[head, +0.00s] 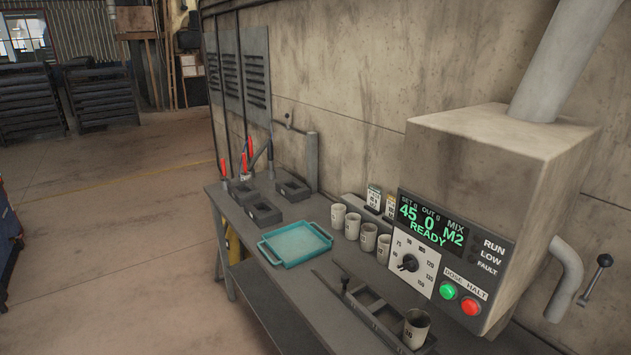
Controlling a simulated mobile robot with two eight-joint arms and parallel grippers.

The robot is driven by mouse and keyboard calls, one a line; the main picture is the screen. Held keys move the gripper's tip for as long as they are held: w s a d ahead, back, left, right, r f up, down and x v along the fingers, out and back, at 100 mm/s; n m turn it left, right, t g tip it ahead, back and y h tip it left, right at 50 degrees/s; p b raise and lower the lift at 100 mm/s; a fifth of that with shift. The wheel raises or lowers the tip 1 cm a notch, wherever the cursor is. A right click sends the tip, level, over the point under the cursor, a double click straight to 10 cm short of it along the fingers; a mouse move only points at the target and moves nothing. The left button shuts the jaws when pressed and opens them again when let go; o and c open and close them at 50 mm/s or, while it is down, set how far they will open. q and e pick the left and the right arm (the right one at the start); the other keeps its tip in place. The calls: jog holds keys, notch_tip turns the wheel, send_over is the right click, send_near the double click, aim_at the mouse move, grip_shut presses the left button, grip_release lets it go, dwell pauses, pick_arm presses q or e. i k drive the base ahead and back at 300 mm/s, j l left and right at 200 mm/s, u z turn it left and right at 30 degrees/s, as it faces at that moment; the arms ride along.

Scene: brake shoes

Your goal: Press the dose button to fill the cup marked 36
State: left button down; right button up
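The dose button (447,291) is a round green button under the label DOSE, on the front of the grey dosing machine (470,165). The machine's display (431,221) reads 45, 0, M2 and READY in green. A grey cup (417,326) stands upright at the near end of a dark rail on the bench, below the buttons. Its marking looks like 36 but is small and partly unclear. Several pale cups, including one at the row's far end (338,216), stand behind the rail with small marks. Neither of my grippers is in view.
A red HALT button (470,306) sits right of the green one. A dial (408,263) is on the panel. A teal tray (295,244) and dark blocks (292,189) lie farther along the bench (235,215). A lever (595,280) stands at the right. Open floor lies left.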

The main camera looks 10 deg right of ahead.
aim_at(447, 291)
jog(key=l+z, duration=0.2)
jog(key=z, duration=1.05)
